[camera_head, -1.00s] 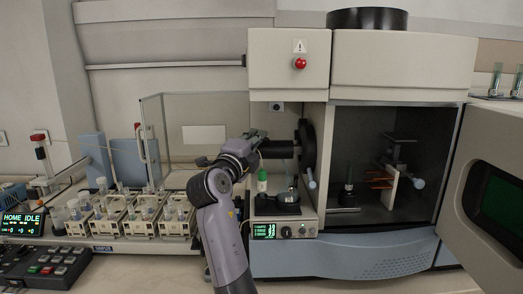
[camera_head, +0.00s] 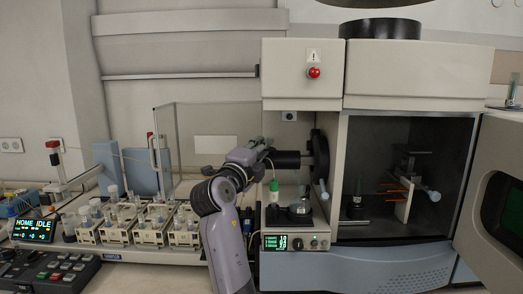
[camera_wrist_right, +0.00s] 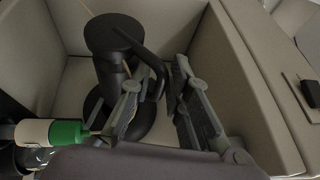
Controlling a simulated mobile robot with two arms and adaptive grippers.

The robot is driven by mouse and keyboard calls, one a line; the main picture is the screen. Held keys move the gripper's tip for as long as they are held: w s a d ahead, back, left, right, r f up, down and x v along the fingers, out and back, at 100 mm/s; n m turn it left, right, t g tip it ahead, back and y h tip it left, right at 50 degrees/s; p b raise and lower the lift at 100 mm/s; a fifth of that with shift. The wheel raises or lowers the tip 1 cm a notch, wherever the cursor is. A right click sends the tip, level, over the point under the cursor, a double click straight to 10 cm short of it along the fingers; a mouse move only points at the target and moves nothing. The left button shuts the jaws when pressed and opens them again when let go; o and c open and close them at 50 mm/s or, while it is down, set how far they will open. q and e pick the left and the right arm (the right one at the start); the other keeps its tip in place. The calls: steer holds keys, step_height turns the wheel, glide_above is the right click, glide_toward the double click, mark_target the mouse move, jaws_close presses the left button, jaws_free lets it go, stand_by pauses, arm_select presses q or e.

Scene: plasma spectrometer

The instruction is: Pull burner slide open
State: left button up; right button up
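My right gripper (camera_head: 268,160) is in front of the left bay of the spectrometer, beside a black horizontal cylinder (camera_head: 288,160) on a dark round disc. In the right wrist view, the two fingers of this gripper (camera_wrist_right: 160,75) are apart. A bent black handle (camera_wrist_right: 152,58) on a black post with a round cap (camera_wrist_right: 113,35) reaches toward the gap between them. I cannot tell whether the fingers touch it. The open chamber (camera_head: 385,130) holds a pale plate (camera_head: 406,200) with orange coils. I cannot tell which part is the burner slide. My left gripper is out of view.
A green-capped bottle (camera_head: 273,190) and a metal cup (camera_head: 300,208) stand close below my gripper; the bottle also shows in the wrist view (camera_wrist_right: 50,132). The chamber door (camera_head: 490,195) is swung open at the right. Racks of vials (camera_head: 150,225) stand left of my arm.

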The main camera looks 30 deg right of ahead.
steer(key=v, duration=0.7)
steer(key=shift+a, duration=0.25)
steer(key=shift+s, duration=0.1)
steer(key=shift+f, duration=0.15)
